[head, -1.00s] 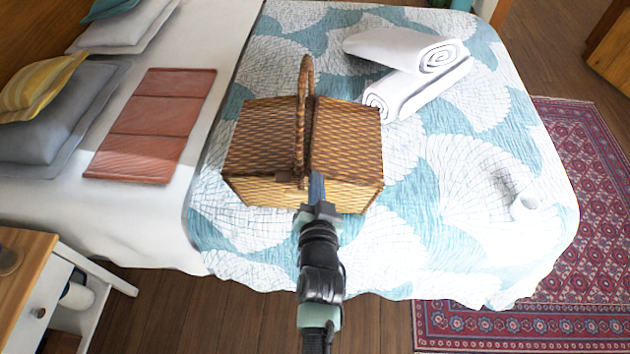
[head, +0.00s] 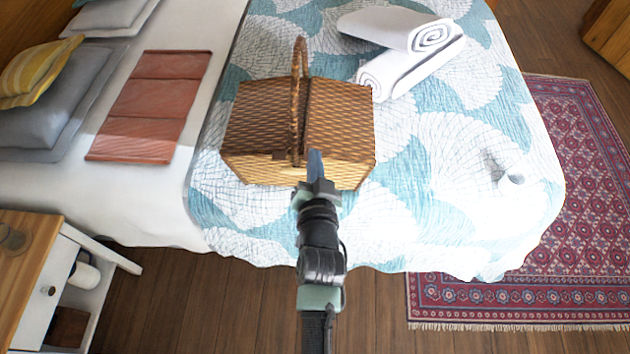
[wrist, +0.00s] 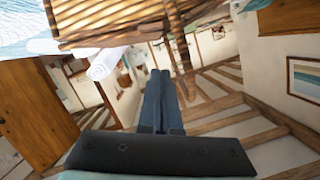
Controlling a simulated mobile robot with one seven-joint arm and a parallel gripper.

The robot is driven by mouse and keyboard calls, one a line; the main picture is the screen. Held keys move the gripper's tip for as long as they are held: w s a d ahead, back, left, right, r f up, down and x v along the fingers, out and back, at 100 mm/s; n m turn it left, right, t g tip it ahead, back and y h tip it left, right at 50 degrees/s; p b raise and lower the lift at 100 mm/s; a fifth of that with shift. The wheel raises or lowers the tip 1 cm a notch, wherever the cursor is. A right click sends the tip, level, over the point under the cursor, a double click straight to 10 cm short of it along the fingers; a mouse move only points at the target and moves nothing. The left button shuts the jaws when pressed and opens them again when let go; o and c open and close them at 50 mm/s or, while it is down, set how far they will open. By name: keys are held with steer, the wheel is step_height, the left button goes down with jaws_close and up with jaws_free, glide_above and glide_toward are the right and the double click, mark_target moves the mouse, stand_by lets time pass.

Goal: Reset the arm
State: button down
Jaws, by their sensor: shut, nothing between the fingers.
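My gripper (head: 315,165) is in front of the wicker basket (head: 340,120) in the head view, its tip overlapping the basket's near side. Whether it touches the basket cannot be told. In the wrist view my gripper (wrist: 157,80) shows with its two fingers together and nothing between them. The basket has two closed lid halves and an upright arched handle, and it stands on the bed. Part of the basket (wrist: 110,22) shows at the top of the wrist view.
The bed (head: 400,220) has a teal and white quilt. Two rolled white towels (head: 410,60) lie behind the basket at right. A nightstand (head: 30,270) stands at lower left; a red rug (head: 590,200) lies at right.

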steer(key=v, duration=0.7)
steer(key=shift+a, duration=0.25)
steer(key=shift+r, duration=0.1)
